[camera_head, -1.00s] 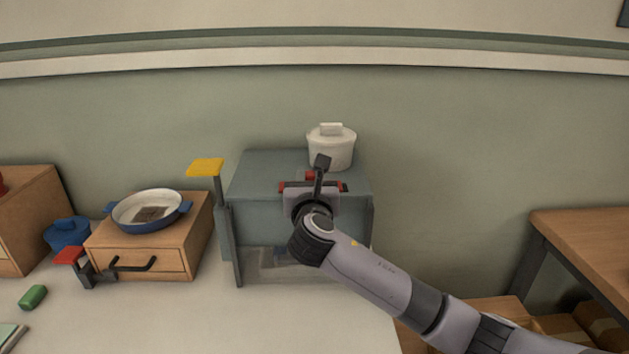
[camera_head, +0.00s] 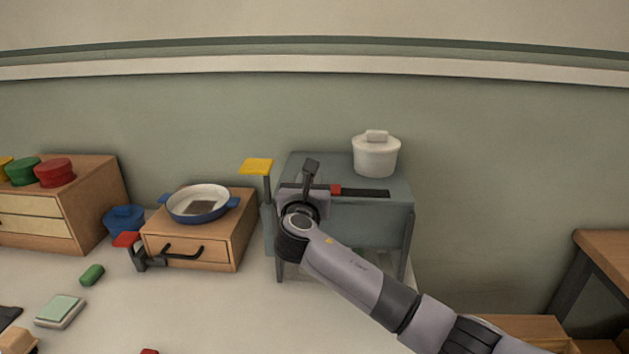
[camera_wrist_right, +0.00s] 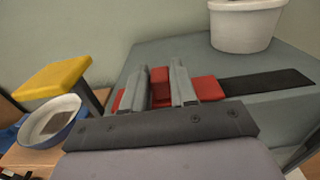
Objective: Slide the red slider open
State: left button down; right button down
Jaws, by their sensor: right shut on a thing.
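The red slider (camera_head: 335,189) sits in a dark track (camera_head: 368,193) on top of a grey-green cabinet (camera_head: 370,220). In the head view my right gripper (camera_head: 307,188) covers most of the slider, at the left part of the track. In the right wrist view the slider's flat red base (camera_wrist_right: 208,88) and its raised knob (camera_wrist_right: 159,86) show. The two fingers of my right gripper (camera_wrist_right: 160,70) stand on either side of the knob, shut on it. The bare dark track (camera_wrist_right: 268,81) runs to the right of the slider. My left gripper is not in view.
A white lidded pot (camera_head: 376,156) stands behind the track on the cabinet. A yellow-topped post (camera_head: 256,167) rises at the cabinet's left side. A blue pan (camera_head: 197,204) rests on a wooden drawer box (camera_head: 218,237) further left.

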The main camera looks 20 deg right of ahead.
jog(key=shift+a, duration=0.2)
jog(key=c, duration=1)
grip_release()
jog(key=shift+w+a, duration=0.1)
jog(key=shift+o, duration=0.2)
jog(key=v, duration=0.7)
